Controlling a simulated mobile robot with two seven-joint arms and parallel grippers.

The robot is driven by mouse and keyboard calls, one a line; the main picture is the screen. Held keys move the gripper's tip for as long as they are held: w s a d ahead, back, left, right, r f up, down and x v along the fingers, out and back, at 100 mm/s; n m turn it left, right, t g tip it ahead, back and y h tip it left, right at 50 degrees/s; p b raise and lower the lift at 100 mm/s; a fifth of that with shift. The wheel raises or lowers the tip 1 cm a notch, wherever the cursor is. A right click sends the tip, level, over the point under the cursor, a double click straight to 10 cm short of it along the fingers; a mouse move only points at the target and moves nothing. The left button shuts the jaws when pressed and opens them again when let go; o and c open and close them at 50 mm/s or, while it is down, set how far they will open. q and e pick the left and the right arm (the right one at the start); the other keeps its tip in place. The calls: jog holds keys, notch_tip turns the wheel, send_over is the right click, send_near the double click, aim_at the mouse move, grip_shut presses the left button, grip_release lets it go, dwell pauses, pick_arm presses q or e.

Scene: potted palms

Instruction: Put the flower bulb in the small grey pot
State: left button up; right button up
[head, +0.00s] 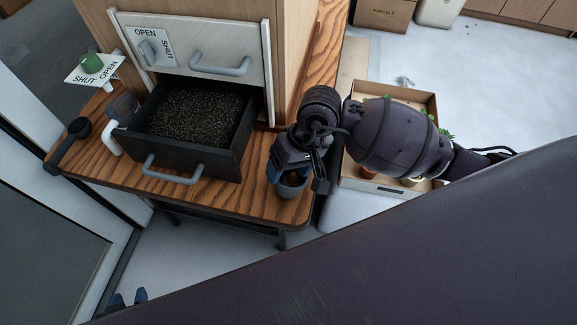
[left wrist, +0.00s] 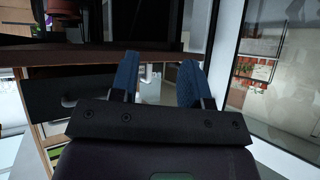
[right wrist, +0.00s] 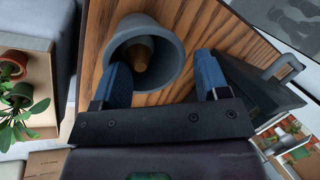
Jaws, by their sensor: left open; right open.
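The small grey pot (head: 290,191) stands on the wooden table near its front right corner. The brown flower bulb (right wrist: 141,58) sits inside the grey pot (right wrist: 168,72) in the right wrist view, pointed and apparently upright. A bit of the bulb also shows in the head view (head: 293,178). My right gripper (right wrist: 163,76) is open just above the pot, with one blue finger overlapping the pot's rim in the picture; I cannot tell whether it touches. My left gripper (head: 128,298) is open and empty, low at the bottom left, away from the table; its fingers show in the left wrist view (left wrist: 158,80).
An open drawer (head: 168,158) of dark granular material juts out left of the pot. A black scoop (head: 70,142) and a clear container (head: 123,106) stand at the table's left. A crate (head: 378,187) of potted plants is right of the table. The front tabletop (head: 225,200) is clear.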

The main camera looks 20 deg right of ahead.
jog(key=shift+r+p, duration=0.3)
jog(key=shift+r, duration=0.2)
jog(key=v, duration=1.2)
jog(key=m+g+y, duration=0.1)
jog(key=m+y, duration=0.3)
jog(key=y, duration=0.1)
send_over(290, 193)
jog(key=a+r+m+t+y, duration=0.2)
jog(key=a+r+m+y, duration=0.15)
jog(key=m+y, duration=0.65)
jog(key=w+d+f+n+t+h, duration=0.1)
jog(key=d+f+n+t+h, duration=0.6)
jog(key=n, duration=0.7)
jog(key=w+d+f+n+t+h, duration=0.1)
jog(key=d+f+n+t+h, duration=0.6)
jog(key=n+t, duration=0.5)
jog(key=s+d+f+m+g+h, duration=0.4)
jog(key=s+f+m+g, duration=0.4)
jog(key=s+f+m, duration=0.3)
jog(key=shift+d+f+m+g+h+p, duration=0.3)
jog(key=shift+f+m+h+p, duration=0.1)
jog(key=shift+m+h, duration=0.15)
